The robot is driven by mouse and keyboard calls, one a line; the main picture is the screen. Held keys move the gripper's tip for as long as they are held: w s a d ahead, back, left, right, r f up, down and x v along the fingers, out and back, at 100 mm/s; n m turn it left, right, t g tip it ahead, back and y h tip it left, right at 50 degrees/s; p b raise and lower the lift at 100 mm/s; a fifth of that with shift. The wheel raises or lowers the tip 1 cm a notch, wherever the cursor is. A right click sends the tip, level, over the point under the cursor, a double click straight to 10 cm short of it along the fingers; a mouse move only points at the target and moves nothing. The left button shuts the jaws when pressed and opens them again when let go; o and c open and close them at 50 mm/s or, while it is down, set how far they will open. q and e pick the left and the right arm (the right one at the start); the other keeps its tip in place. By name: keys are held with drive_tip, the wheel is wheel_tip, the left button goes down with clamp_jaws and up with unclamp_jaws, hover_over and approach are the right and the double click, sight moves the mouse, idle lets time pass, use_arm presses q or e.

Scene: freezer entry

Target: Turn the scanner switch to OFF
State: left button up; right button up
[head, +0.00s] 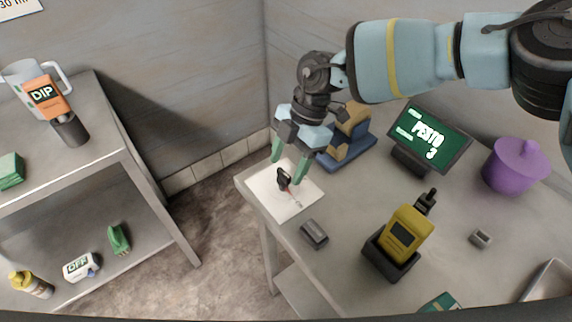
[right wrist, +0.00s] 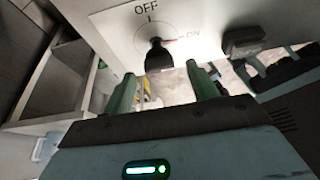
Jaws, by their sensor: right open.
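The scanner switch is a black knob (head: 283,179) with a red pointer on a white plate (head: 292,208) at the left corner of the counter. The right wrist view shows the knob (right wrist: 157,56) and the plate (right wrist: 190,17), marked OFF and ON. The red pointer points at ON. My right gripper (head: 288,168) is open over the plate, with its green fingers on either side of the knob. In the right wrist view the knob shows between the fingertips (right wrist: 160,69), with gaps at both sides. My left gripper is out of view.
A small dark grey block (head: 314,234) lies close to the plate. A yellow handheld device in a dark cradle (head: 390,264), a green-screen display (head: 433,135), a blue-based tan device (head: 350,140) and a purple pot (head: 516,167) stand on the counter. A shelf (head: 60,165) is at left.

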drive_tip(key=shift+x, duration=0.75)
drive_tip(key=c, duration=1)
